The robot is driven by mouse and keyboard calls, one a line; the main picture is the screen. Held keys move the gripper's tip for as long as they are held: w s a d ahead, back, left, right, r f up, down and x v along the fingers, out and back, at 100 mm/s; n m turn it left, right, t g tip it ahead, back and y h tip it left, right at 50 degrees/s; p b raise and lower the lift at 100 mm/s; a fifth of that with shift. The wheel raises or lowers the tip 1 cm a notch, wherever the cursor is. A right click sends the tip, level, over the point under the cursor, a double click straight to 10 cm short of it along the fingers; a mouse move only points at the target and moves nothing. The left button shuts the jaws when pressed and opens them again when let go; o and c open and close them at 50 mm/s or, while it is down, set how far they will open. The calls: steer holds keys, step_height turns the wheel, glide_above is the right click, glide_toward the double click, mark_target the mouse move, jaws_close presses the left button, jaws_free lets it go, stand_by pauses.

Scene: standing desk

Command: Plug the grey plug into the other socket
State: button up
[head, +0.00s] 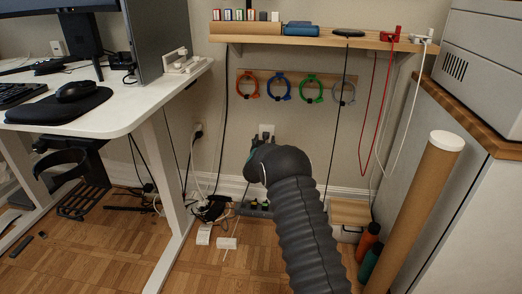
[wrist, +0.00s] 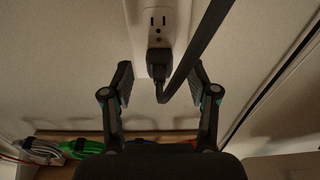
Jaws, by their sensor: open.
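The white wall outlet (wrist: 178,12) fills the top middle of the wrist view. Its one visible empty socket (wrist: 158,21) lies above the grey plug (wrist: 158,62) in the picture. The plug sits against the outlet, and its thick dark cable (wrist: 193,50) bends up to the right across the outlet. My gripper (wrist: 160,80) is open, one finger on each side of the plug, with gaps to both. In the head view the outlet (head: 267,129) shows just above my gripper (head: 252,147); my wrist hides the plug there.
A shelf (head: 310,38) and hanging coloured rings (head: 279,86) are above the outlet. A desk (head: 125,108) stands left, with cables and a power strip (head: 257,209) on the floor. A cardboard tube (head: 420,205) and grey cabinet (head: 445,185) bound the right.

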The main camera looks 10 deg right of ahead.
steer(key=v, duration=0.9)
steer(key=shift+s, duration=0.35)
steer(key=shift+r, duration=0.1)
steer(key=s+a+f+n+g+y, duration=0.1)
steer(key=s+a+f+g+y, duration=0.15)
steer(key=f, duration=0.35)
steer(key=s+a+f+n+g+y, duration=0.1)
steer(key=s+a+f+g+y, duration=0.15)
steer(key=f, duration=0.35)
steer(key=s+a+r+g+y+p, duration=0.1)
steer(key=s+a+r+g, duration=0.1)
steer(key=s+g, duration=0.5)
steer(key=s+d+r+p, duration=0.3)
steer(key=s+r, duration=0.9)
steer(key=s, duration=0.2)
steer(key=s+d+r+n+p, duration=0.1)
steer(key=s+d+r+p, duration=0.2)
steer(key=s+r, duration=0.9)
steer(key=s+d+r+p, duration=0.3)
steer(key=s+r, duration=0.9)
steer(key=s, duration=0.6)
steer(key=shift+d+n+p, duration=0.3)
steer(key=shift+d+p, duration=0.05)
steer(key=shift+d, duration=0.05)
